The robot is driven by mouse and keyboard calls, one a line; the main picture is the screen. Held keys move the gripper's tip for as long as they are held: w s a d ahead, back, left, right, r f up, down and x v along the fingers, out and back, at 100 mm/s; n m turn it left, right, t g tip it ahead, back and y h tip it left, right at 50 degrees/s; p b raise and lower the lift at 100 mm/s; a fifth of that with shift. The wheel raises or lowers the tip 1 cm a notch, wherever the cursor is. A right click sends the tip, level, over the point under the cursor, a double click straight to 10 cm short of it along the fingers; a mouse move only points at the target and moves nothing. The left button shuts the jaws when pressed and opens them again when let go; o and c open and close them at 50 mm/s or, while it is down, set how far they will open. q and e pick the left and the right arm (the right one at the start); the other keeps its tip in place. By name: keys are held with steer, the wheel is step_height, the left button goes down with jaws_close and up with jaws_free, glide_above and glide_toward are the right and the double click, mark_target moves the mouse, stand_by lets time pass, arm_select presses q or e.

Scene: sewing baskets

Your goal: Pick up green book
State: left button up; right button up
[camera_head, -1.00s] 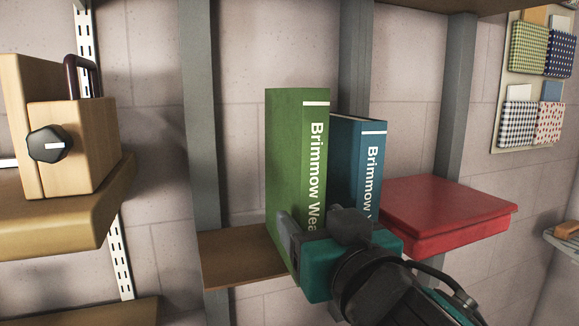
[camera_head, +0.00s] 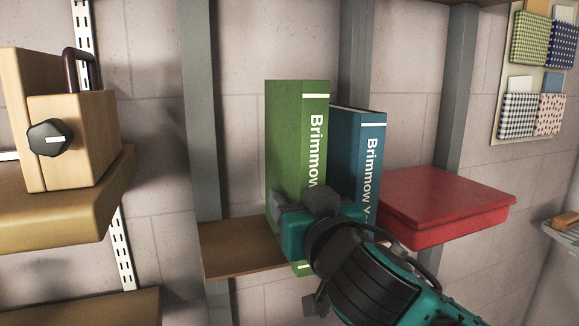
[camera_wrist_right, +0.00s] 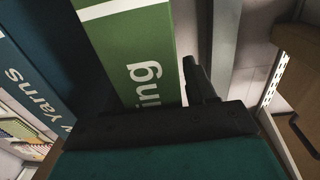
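The green book (camera_head: 290,135) stands upright on a small brown wooden shelf (camera_head: 235,252). Its spine reads "Brimmow" in white. My right gripper (camera_head: 300,212) is at the lower part of the spine, its fingers on either side of the book and covering part of the title. In the right wrist view the green book (camera_wrist_right: 135,50) rises between the fingers. The right-hand finger stands beside its edge with a thin pale gap. The other finger is hard to make out against the dark. The gripper looks open around the book. My left gripper is not in view.
A blue book (camera_head: 358,150) stands close to the right of the green book. A red box (camera_head: 445,205) lies further right. A wooden box with a dark knob (camera_head: 48,142) sits on a shelf at left. Grey uprights stand behind the books. Bare wall shows left of the green book.

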jaws_close()
stand_by(0.3)
